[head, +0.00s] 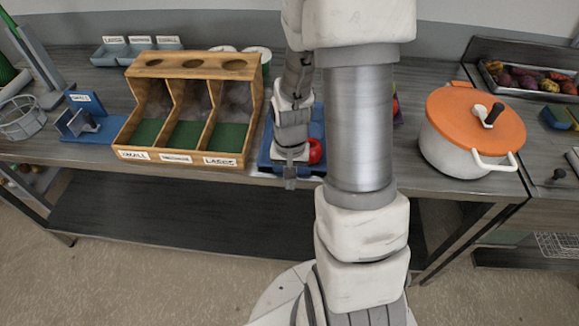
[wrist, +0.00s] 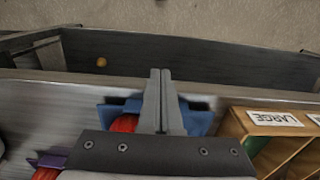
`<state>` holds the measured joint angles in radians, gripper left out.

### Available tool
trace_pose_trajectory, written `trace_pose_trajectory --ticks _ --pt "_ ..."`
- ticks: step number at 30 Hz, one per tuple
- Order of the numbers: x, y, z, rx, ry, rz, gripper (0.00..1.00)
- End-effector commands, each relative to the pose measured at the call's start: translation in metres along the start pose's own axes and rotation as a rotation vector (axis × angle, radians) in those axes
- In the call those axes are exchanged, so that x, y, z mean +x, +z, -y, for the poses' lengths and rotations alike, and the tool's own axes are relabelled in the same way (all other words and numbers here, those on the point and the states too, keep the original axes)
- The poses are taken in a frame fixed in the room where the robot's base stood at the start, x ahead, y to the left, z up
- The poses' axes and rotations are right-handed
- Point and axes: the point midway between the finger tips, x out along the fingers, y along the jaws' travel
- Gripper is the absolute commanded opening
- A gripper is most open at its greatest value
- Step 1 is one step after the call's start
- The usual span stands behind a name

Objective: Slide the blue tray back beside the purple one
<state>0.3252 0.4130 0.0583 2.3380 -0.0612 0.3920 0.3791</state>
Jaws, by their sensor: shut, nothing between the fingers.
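The blue tray (head: 265,157) lies on the bench just right of the wooden sorter, near the front edge, partly hidden by my arm. It also shows in the wrist view (wrist: 200,121), with a red item (wrist: 124,124) in it; that red item shows in the head view (head: 316,151). My gripper (head: 290,184) is shut and empty, pointing down at the tray's front side. In the wrist view its fingertips (wrist: 161,73) overlap the tray's front and the bench edge; contact is unclear. The purple tray (wrist: 48,161) is mostly hidden, on the tray's other side from the sorter.
The wooden sorter (head: 190,64) with labelled bins stands close left of the blue tray. A white pot with an orange lid (head: 475,118) stands to the right. A lower shelf (head: 180,212) runs under the bench. Clear floor lies in front.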

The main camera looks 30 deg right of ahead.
Motion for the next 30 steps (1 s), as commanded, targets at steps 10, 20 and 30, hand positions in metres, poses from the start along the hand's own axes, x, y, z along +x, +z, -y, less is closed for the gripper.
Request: trace_pose_trajectory --ticks 10,20,30 --pt "0.011 -0.035 0.000 0.000 0.000 -0.001 0.00" --pt "0.011 -0.040 0.000 -0.001 0.000 0.000 0.00" --pt "0.012 -0.063 0.000 0.003 0.000 -0.002 0.00"
